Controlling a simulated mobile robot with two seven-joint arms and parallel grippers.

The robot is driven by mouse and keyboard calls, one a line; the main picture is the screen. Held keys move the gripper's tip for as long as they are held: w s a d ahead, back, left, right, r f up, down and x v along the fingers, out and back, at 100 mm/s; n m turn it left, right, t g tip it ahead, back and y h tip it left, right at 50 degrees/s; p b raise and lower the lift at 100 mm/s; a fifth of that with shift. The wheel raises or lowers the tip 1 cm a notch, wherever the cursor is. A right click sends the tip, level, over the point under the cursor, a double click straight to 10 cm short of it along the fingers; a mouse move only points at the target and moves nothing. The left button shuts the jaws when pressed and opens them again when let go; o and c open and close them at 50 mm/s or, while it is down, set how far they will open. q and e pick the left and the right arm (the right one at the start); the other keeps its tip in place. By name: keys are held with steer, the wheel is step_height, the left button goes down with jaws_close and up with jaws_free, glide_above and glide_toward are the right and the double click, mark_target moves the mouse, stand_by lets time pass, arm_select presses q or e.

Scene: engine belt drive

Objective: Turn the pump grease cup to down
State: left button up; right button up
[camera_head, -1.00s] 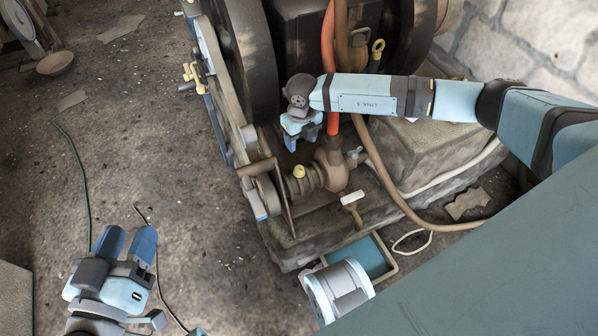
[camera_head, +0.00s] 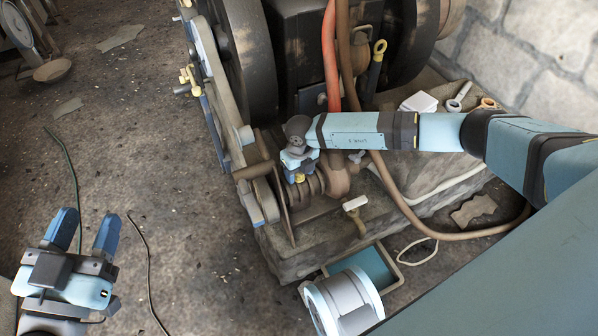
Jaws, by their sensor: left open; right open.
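The pump grease cup (camera_head: 300,178) is a small yellow cap on top of the brown pump (camera_head: 333,181), low on the stone plinth. My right gripper (camera_head: 297,171) is directly above it, pointing down, with its fingers at or around the cap. The fingers partly hide the cap, and I cannot tell whether they touch it. This gripper is open. My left gripper (camera_head: 83,232) is open and empty at the lower left, over bare floor, far from the pump.
A belt and flywheel (camera_head: 235,60) stand left of and behind the pump. A red hose (camera_head: 329,50) and a brown hose (camera_head: 405,205) run close to my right arm. An open tray (camera_head: 366,266) lies in front.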

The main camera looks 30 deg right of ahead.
steer(key=shift+c, duration=0.2)
steer(key=c, duration=0.9)
steer(key=shift+r+p, duration=0.25)
steer(key=shift+p, duration=0.3)
steer(key=shift+r+m+p, duration=0.15)
steer(key=shift+m+p, duration=0.45)
steer(key=shift+p, duration=0.1)
steer(key=shift+m+p, duration=0.5)
steer(key=shift+p, duration=0.2)
steer(key=shift+m+p, duration=0.5)
steer(key=shift+p, duration=0.1)
steer(key=shift+f+m+p, duration=0.2)
steer(key=shift+m+p, duration=0.35)
steer(key=shift+m, duration=0.05)
steer(key=shift+f, duration=0.15)
arm_select(q)
steer(key=s+n, duration=0.1)
steer(key=s+d+n+g, duration=0.1)
steer(key=n+g+y, duration=0.1)
steer(key=n, duration=0.1)
steer(key=shift+s+d+f, duration=0.4)
